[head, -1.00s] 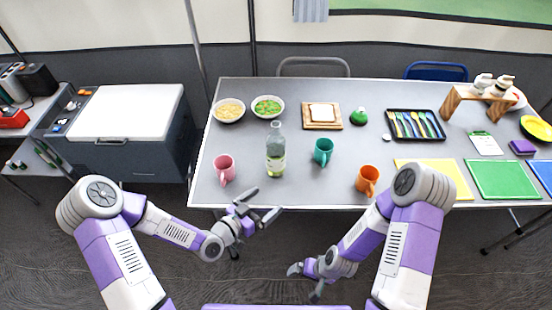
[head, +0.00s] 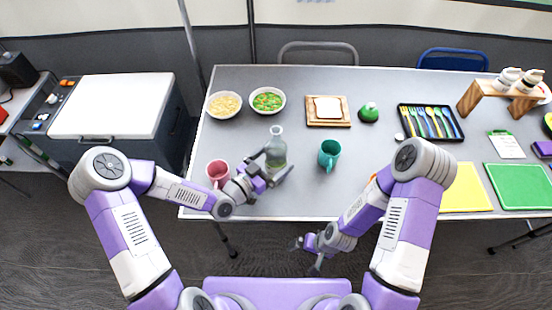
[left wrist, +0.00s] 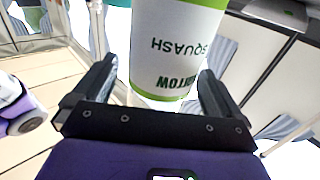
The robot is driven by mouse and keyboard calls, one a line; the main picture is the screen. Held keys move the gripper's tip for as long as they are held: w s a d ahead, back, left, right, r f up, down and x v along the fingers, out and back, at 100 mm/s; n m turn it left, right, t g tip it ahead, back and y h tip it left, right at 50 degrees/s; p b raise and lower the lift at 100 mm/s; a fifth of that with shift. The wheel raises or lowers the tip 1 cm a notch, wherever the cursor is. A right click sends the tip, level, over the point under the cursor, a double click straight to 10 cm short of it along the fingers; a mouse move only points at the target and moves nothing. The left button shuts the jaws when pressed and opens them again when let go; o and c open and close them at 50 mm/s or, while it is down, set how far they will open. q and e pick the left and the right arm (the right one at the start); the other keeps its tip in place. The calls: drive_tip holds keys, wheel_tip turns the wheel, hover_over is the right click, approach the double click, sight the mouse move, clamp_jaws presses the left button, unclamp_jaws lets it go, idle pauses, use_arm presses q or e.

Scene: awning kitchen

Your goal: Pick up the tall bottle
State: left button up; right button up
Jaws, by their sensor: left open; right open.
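My right gripper (head: 307,254) is open and empty in front of the table edge.
A pink mug (head: 217,172) stands just left of my left gripper. A teal mug (head: 329,155) stands right of the bottle. Two bowls (head: 223,105) (head: 267,101) and a board with bread (head: 328,111) lie behind. An orange mug is mostly hidden by my right arm.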

use_arm(q)
drive_tip(key=x, duration=0.3)
drive_tip(key=shift+c, duration=0.4)
drive_tip(key=c, duration=1)
drive_tip(key=shift+c, duration=0.6)
drive_tip(key=shift+r, duration=0.15)
